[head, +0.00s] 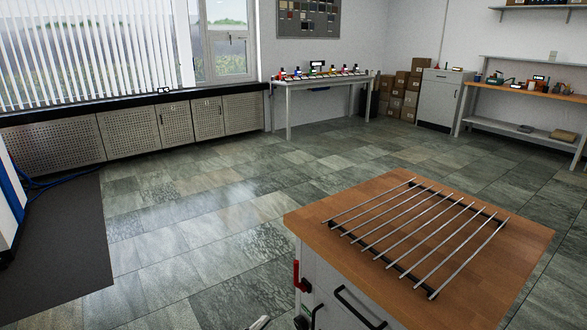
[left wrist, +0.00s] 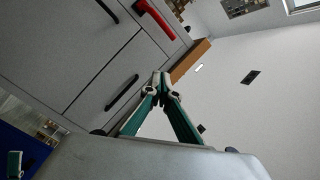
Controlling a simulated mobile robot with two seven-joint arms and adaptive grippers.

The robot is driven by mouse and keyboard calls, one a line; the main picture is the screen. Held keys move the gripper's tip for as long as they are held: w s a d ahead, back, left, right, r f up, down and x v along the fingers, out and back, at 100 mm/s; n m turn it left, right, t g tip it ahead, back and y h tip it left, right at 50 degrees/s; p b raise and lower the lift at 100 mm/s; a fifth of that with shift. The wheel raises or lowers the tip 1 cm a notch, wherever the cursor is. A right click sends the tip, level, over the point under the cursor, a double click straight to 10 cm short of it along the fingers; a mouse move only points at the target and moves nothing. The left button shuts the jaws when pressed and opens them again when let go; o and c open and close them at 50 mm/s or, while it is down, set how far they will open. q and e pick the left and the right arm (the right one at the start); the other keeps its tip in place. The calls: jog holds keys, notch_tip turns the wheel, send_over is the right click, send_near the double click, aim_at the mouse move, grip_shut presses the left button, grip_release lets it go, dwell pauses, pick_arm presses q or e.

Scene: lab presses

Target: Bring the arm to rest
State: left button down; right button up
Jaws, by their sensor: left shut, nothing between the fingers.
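My left gripper (left wrist: 161,78) shows in the left wrist view. Its two teal fingers meet at the tips and hold nothing. It is beside the front of a light cabinet (left wrist: 75,55) with black handles and a red handle (left wrist: 155,18); the fingers appear apart from it. In the head view only a small grey piece, apparently of my left arm or gripper, shows at the bottom edge. My right gripper is in neither view.
The wood-topped cabinet (head: 310,212) with a rack of metal rods (head: 415,232) stands close at the lower right. Open tiled floor (head: 190,225) lies to its left and behind. A dark mat (head: 65,250) is at the left; a white table (head: 325,83) stands far back.

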pick_arm(q)
jog(key=s+a+f+n+g+y+p, duration=0.1)
jog(key=s+a+n, duration=0.3)
jog(key=s, duration=0.5)
jog(key=s+a+f+n+g+y+p, duration=0.1)
jog(key=s+a+f+n+y+p, duration=0.2)
jog(key=s, duration=0.6)
jog(key=s+a+f+n+g+y+p, duration=0.2)
jog(key=s+a+n, duration=0.3)
jog(key=s, duration=0.4)
jog(key=shift+f+n+y, duration=0.6)
jog(key=shift+n+y, duration=0.1)
jog(key=shift+n, duration=0.1)
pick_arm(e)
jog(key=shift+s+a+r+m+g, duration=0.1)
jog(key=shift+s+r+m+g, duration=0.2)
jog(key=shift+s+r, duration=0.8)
pick_arm(q)
jog(key=shift+s+a, duration=0.1)
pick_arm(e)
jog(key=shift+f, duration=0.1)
